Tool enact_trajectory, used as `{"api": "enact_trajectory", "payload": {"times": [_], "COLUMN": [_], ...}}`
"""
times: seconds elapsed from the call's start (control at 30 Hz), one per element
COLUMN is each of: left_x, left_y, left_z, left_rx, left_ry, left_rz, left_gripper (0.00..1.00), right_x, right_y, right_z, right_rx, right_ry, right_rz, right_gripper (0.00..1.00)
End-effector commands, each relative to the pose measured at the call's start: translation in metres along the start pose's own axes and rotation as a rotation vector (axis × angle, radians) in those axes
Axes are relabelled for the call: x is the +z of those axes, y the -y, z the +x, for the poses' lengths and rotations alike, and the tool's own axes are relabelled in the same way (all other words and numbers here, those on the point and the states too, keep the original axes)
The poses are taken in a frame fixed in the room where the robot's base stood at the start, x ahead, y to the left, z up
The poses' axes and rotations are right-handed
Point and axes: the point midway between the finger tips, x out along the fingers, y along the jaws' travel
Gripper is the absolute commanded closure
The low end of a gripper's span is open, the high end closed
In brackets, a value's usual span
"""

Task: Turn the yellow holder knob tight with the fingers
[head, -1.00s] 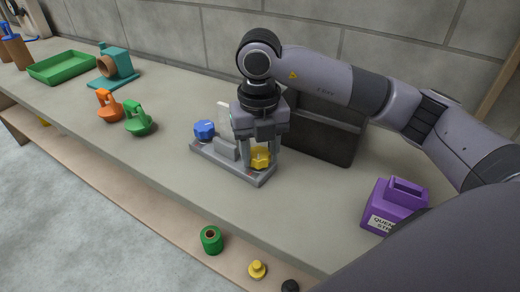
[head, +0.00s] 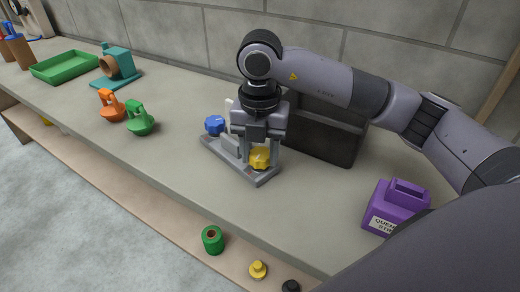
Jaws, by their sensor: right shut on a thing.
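The yellow holder knob (head: 260,157) sits at the near right end of a grey holder (head: 239,175) on the bench. A blue knob (head: 214,125) is at the holder's far left end. My right gripper (head: 261,158) points straight down and is shut on the yellow knob, its fingers around the knob's sides. The gripper body hides part of the holder's middle and back. A pale upright piece shows behind the gripper. My left gripper is not in view.
A dark box (head: 325,129) stands behind my right gripper. A purple container (head: 397,207) is at the right. Green (head: 139,121) and orange (head: 111,107) jugs, a teal stand (head: 117,67) and a green tray (head: 64,67) are to the left. A lower shelf runs along the front.

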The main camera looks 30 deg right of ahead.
Motion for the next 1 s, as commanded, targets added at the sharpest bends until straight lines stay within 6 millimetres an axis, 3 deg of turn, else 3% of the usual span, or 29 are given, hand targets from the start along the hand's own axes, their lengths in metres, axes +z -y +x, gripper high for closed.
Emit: {"api": "enact_trajectory", "payload": {"times": [0.77, 0.8, 1.0], "left_x": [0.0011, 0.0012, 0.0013], "left_y": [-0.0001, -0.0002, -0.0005], "left_z": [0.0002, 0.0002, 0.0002], "left_rx": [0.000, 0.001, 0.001], "left_ry": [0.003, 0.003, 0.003], "left_rz": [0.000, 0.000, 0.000], "left_gripper": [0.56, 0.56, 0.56], "right_x": [0.0002, 0.0002, 0.0001], "right_y": [-0.0001, -0.0001, -0.0001], "right_z": [-0.0005, -0.0005, -0.0004], "right_rx": [0.001, 0.001, 0.001], "right_ry": [0.001, 0.001, 0.001], "right_rz": [-0.001, -0.001, -0.001], "right_gripper": [0.84, 0.42, 0.42]}}
